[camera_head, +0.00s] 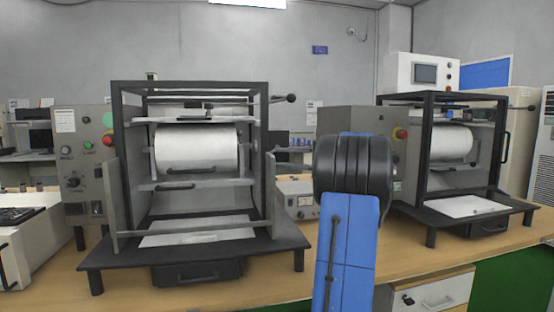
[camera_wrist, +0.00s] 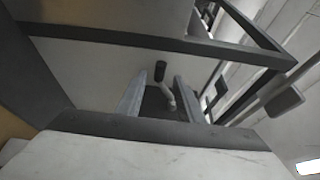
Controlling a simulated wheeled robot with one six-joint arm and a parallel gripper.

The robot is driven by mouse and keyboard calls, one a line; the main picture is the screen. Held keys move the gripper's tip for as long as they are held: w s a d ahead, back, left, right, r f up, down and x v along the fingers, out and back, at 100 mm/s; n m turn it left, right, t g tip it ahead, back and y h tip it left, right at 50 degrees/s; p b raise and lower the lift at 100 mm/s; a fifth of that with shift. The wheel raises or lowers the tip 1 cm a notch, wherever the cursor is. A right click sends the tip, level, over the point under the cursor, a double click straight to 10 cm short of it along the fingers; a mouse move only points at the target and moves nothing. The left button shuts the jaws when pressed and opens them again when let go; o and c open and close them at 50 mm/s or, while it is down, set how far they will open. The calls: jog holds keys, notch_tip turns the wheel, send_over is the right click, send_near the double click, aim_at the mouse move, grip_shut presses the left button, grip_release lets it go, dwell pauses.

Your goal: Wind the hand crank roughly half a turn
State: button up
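In the wrist view, a small crank-like handle with a dark grip (camera_wrist: 160,71) and a pale bent arm shows against a light panel; I take it as the hand crank. My gripper (camera_wrist: 159,79) has its two pale fingers apart, one on each side of the handle in the picture. The handle appears beyond the fingertips, and no contact is visible. In the head view, my blue and black arm hides the gripper and this handle. The left machine (camera_head: 118,160) has a dark frame and a white roll (camera_head: 196,148).
A dark knob on a rod (camera_head: 290,98) sticks out at the left machine's upper right. A similar machine (camera_head: 427,150) stands at right on the wooden bench (camera_head: 265,290). In the wrist view, dark frame bars (camera_wrist: 150,38) and a dark block on a rod (camera_wrist: 285,104) lie close around.

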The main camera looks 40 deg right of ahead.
jog(key=v, duration=1.3)
jog(key=shift+s+d, duration=0.2)
jog(key=shift+s, duration=0.1)
jog(key=shift+c, duration=0.7)
